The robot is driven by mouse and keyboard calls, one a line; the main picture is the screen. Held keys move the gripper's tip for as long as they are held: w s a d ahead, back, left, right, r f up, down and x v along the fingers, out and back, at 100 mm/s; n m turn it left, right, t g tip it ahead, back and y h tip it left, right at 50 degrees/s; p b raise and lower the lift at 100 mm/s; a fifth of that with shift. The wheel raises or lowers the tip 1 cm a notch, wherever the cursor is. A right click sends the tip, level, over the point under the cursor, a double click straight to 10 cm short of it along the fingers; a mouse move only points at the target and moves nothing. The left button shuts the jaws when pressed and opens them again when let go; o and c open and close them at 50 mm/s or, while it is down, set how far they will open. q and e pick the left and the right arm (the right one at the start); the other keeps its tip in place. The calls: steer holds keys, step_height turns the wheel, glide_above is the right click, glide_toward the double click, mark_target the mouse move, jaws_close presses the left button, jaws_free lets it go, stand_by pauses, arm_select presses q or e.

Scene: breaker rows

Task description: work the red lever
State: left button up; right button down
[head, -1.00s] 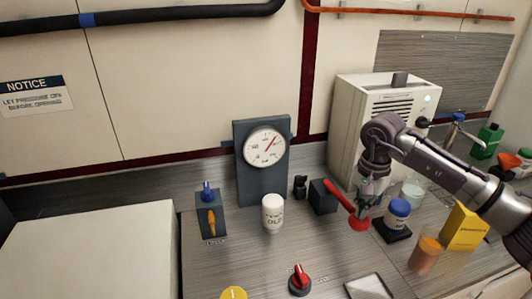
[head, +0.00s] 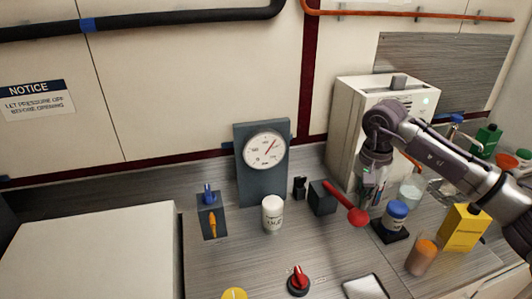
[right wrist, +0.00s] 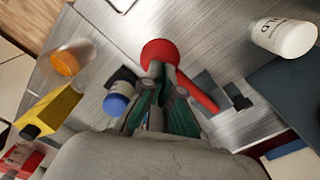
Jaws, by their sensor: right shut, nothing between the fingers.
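The red lever (head: 340,202) comes out of a dark box on the counter and slants down to the right, ending in a round red knob (head: 358,217). My right gripper (head: 373,201) is shut and empty, pointing down just right of the lever and behind the knob. In the right wrist view the shut fingertips (right wrist: 155,80) are close to the red knob (right wrist: 160,53), with the lever's shaft (right wrist: 197,92) running off to the right. I cannot tell whether they touch. My left gripper is not in view.
A blue-capped jar (head: 396,213) on a dark base stands close right of the gripper. A white bottle (head: 272,214) and a gauge panel (head: 263,188) are to the left. An orange-topped jar (head: 421,258) and a yellow box (head: 464,228) stand at right. A red knob switch (head: 299,281) is in front.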

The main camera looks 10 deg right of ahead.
stand_by(0.5)
steer(key=shift+r+p, duration=1.65)
steer(key=shift+r, duration=0.9)
